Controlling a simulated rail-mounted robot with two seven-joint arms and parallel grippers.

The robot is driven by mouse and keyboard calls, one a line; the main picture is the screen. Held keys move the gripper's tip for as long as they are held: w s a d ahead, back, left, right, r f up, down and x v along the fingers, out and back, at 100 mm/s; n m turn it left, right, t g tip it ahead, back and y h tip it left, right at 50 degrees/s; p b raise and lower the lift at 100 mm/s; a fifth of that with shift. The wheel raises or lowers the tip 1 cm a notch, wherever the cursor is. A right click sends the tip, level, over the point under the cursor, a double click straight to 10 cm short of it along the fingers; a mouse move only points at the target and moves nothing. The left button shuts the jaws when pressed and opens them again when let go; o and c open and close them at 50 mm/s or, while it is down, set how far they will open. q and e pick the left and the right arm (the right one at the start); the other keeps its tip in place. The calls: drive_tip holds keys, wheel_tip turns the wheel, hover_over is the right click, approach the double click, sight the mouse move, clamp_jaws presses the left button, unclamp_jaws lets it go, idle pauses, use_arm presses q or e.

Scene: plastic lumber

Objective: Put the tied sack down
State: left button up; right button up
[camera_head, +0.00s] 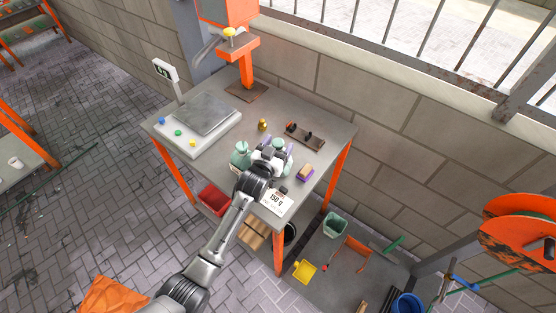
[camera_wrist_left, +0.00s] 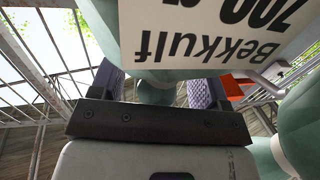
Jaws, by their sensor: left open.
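A pale green tied sack (camera_head: 278,144) stands on the grey worktable, partly hidden behind my left gripper (camera_head: 277,150). In the left wrist view its body with a white label reading "Bekkulf" (camera_wrist_left: 215,30) fills the top, upside down. My left gripper (camera_wrist_left: 155,92) is open there, with a ridged purple finger on each side of the sack's narrow neck (camera_wrist_left: 155,90). I cannot tell whether the fingers touch it. A second green sack (camera_head: 240,157) stands just left, and a green body (camera_wrist_left: 302,120) shows at the wrist view's right edge. My right gripper is not in view.
The worktable (camera_head: 320,125) also holds a scale (camera_head: 206,114), a brass weight (camera_head: 263,125), a dark block with knobs (camera_head: 305,136), a small brush (camera_head: 305,173) and a "150 g" card (camera_head: 277,201). An orange-framed stand (camera_head: 246,70) rises at the back.

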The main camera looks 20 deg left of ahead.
use_arm(q)
drive_tip(key=shift+c, duration=0.2)
clamp_jaws()
idle(0.4)
drive_tip(key=shift+r, duration=0.1)
